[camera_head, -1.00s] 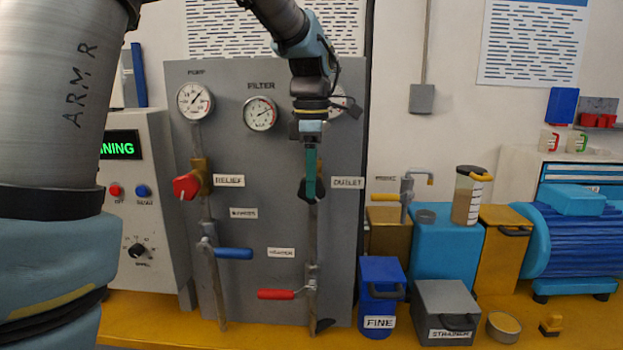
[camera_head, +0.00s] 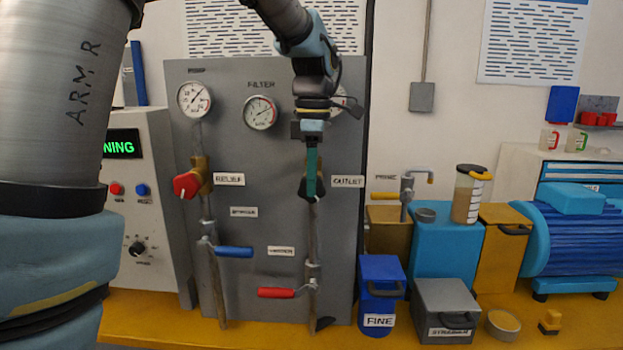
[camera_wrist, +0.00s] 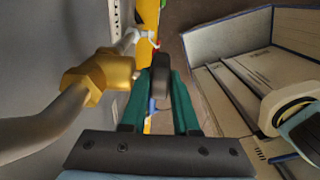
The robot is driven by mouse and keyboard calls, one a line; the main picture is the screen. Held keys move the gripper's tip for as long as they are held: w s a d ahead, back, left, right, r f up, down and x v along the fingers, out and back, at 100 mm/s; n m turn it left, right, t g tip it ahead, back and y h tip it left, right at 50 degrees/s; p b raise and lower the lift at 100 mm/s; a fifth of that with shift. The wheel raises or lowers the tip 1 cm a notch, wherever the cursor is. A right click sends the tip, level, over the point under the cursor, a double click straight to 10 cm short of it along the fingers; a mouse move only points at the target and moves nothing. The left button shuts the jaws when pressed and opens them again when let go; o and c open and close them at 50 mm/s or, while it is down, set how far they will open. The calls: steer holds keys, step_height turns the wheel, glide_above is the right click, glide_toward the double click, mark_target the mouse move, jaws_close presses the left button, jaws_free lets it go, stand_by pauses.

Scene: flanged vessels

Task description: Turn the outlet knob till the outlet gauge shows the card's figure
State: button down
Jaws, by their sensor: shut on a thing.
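The black outlet knob (camera_head: 303,189) sits on the right-hand pipe of the grey panel, left of the OUTLET label (camera_head: 347,181). My gripper (camera_head: 312,190) points down in front of it, its green fingers shut on the knob. In the wrist view the dark knob (camera_wrist: 161,78) lies between the green fingertips, next to a brass valve body (camera_wrist: 84,82). The outlet gauge (camera_head: 342,102) is mostly hidden behind my wrist, so its needle cannot be read. I cannot make out a card with a figure.
The red relief knob (camera_head: 186,185) is to the left on the panel. A blue lever (camera_head: 234,252) and a red lever (camera_head: 277,293) stick out below. A blue FINE canister (camera_head: 380,285) and a grey strainer box (camera_head: 447,305) stand at the right.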

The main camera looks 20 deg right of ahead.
steer(key=shift+s+d+r+t+y+p, duration=0.15)
steer(key=shift+d+t+y+p, duration=0.2)
steer(key=shift+y+p, duration=0.5)
steer(key=shift+f+t+y+p, duration=0.2)
steer(key=shift+t+y, duration=0.15)
steer(key=shift+y, duration=0.3)
steer(key=shift+f+t+y+p, duration=0.15)
steer(key=shift+t+y, duration=0.15)
steer(key=shift+y, duration=0.3)
steer(key=shift+r, duration=0.1)
steer(key=c, duration=0.9)
jaws_free()
steer(key=shift+c, duration=0.2)
steer(key=b+v, duration=0.2)
steer(key=v, duration=0.9)
